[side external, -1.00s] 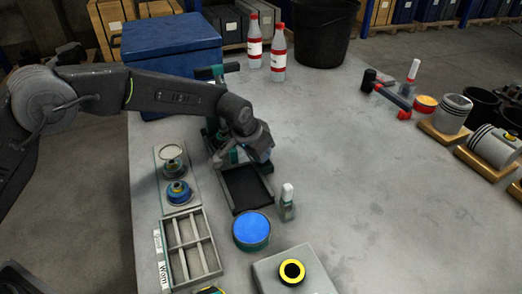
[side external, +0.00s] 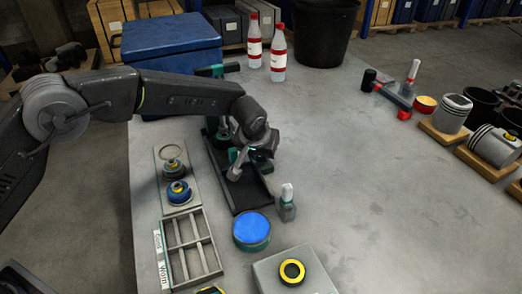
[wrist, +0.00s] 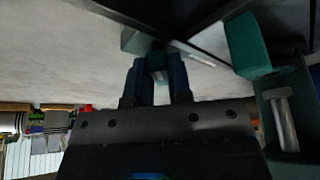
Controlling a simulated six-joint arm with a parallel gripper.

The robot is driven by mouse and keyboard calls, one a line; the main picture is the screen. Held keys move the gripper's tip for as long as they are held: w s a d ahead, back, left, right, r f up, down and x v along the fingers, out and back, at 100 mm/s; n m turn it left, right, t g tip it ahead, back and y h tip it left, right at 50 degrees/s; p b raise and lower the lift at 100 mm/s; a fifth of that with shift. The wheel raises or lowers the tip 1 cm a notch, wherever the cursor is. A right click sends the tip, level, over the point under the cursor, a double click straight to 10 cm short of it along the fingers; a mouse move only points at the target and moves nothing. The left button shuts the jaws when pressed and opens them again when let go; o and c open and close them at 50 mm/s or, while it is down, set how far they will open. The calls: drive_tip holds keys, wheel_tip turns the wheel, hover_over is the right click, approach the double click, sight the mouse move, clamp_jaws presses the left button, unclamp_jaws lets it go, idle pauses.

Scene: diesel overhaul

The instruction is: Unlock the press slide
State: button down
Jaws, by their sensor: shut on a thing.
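The press is a green frame (side external: 217,72) with a long black slide bed (side external: 248,194) running toward the front of the bench. My gripper (side external: 258,155) is low over the right edge of the bed, at about its middle. In the wrist view my gripper (wrist: 157,75) has its two blue fingers shut on a small grey-green knob (wrist: 157,64), which looks like part of the slide lock. A grey pin (side external: 236,170) stands beside the gripper on the bed. My wrist hides part of the press, and I cannot tell the lock's position.
A green-and-clear bottle (side external: 287,205) and a blue-lidded tin (side external: 251,230) stand close to the bed's front end. A divided tray (side external: 190,250) and a plate with rings (side external: 165,178) lie left.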

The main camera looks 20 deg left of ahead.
drive_tip(key=shift+r, duration=0.1)
drive_tip(key=n+y, duration=0.1)
drive_tip(key=n, duration=0.2)
drive_tip(key=shift+d, duration=0.2)
drive_tip(key=shift+w+n+g+y, duration=0.1)
drive_tip(key=shift+n+g+y, duration=0.25)
drive_tip(key=shift+n, duration=0.55)
drive_tip(key=n+y, duration=0.1)
drive_tip(key=n, duration=0.2)
drive_tip(key=shift+w+d+g, duration=0.1)
drive_tip(key=shift+d+g, duration=0.05)
drive_tip(key=shift+g, duration=0.1)
drive_tip(key=c, duration=1)
unclamp_jaws()
drive_tip(key=shift+c, duration=0.2)
